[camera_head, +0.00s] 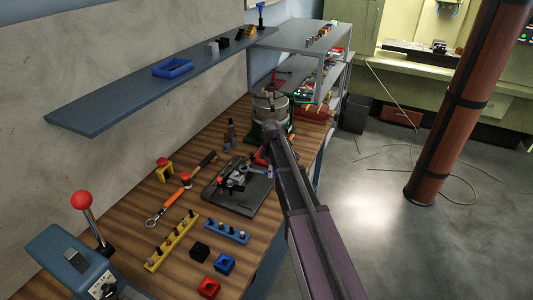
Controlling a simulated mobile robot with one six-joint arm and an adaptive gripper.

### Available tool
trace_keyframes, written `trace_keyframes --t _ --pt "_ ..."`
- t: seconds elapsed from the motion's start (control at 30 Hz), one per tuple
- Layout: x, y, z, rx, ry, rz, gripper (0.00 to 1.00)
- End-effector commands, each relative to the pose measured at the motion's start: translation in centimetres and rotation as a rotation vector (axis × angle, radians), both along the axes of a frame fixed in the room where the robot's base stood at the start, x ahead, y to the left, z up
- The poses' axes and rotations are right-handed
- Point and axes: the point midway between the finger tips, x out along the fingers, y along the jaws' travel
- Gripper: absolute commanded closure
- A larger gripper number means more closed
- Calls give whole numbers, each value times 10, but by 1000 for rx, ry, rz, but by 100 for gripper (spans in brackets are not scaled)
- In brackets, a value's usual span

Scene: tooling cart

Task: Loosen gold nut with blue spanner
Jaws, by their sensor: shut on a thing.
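My arm (306,200) reaches up from the lower right over the bench. I cannot make out my gripper; it seems hidden behind the arm. A black base plate (243,203) with a dark fixture (233,180) on it lies on the bench, just left of my arm. A small blue piece (268,172) shows at the plate's far right, close to the arm; I cannot tell whether it is the blue spanner. I cannot make out the gold nut at this size.
An orange-handled wrench (168,202) lies on the wooden bench left of the plate. Yellow (172,241) and blue (227,231) racks, small blocks and a red-knobbed lever (82,200) stand nearer. A round chuck (270,103) stands behind. A shelf (130,103) overhangs the bench.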

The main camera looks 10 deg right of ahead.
Motion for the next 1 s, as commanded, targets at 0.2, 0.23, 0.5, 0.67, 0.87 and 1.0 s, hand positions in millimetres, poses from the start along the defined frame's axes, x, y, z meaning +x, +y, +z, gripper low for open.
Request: trace_keyframes --t 0.2,0.23,0.5,0.67,0.87,1.0 --pt "28 8 20 0 0 -266 100" --pt "31 9 21 0 0 -300 100" --pt "47 14 31 -2 0 -504 100" --pt "49 15 31 -2 0 -538 100" --pt "49 15 31 -2 0 -540 100" --pt "49 14 31 -2 0 -540 100"
